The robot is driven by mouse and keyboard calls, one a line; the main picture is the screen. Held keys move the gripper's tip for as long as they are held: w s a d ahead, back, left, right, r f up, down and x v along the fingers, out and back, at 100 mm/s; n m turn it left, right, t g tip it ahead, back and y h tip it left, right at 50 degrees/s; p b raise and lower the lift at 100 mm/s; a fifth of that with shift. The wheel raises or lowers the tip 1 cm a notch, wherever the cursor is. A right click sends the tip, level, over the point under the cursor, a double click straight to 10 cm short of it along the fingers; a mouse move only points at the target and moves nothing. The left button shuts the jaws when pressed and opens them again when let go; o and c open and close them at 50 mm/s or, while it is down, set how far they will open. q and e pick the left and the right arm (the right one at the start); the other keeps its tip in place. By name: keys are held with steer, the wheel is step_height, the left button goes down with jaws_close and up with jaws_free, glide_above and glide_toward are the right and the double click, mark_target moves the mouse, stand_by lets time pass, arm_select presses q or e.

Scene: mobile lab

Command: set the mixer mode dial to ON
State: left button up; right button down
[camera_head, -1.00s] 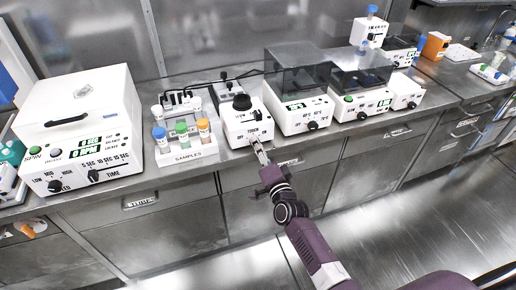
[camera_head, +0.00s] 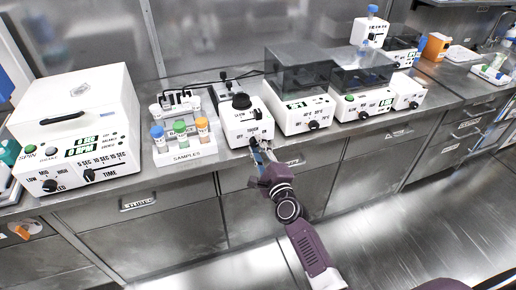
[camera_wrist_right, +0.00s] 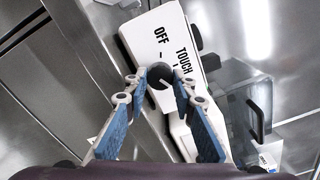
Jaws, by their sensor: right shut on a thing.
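The mixer (camera_head: 238,128) is a white box with a black cup on top, standing at the front of the bench. Its mode dial (camera_wrist_right: 159,71) is a round dark knob with a pale pointer line, seen in the right wrist view. The OFF and TOUCH labels are readable there; the ON label is not visible. My right gripper (camera_head: 258,148) is at the mixer's front face, its fingers on both sides of the dial and shut on it. It also shows in the right wrist view (camera_wrist_right: 160,78). My left gripper is not in view.
A sample rack (camera_head: 185,150) with capped tubes stands left of the mixer, and a large white centrifuge (camera_head: 80,125) farther left. A dark-lidded white device (camera_head: 302,108) stands close on the right. Floor space in front of the cabinets is clear.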

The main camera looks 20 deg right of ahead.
steer(key=shift+f+m, duration=0.1)
steer(key=shift+m, duration=0.5)
steer(key=c, duration=1.6)
jaws_free()
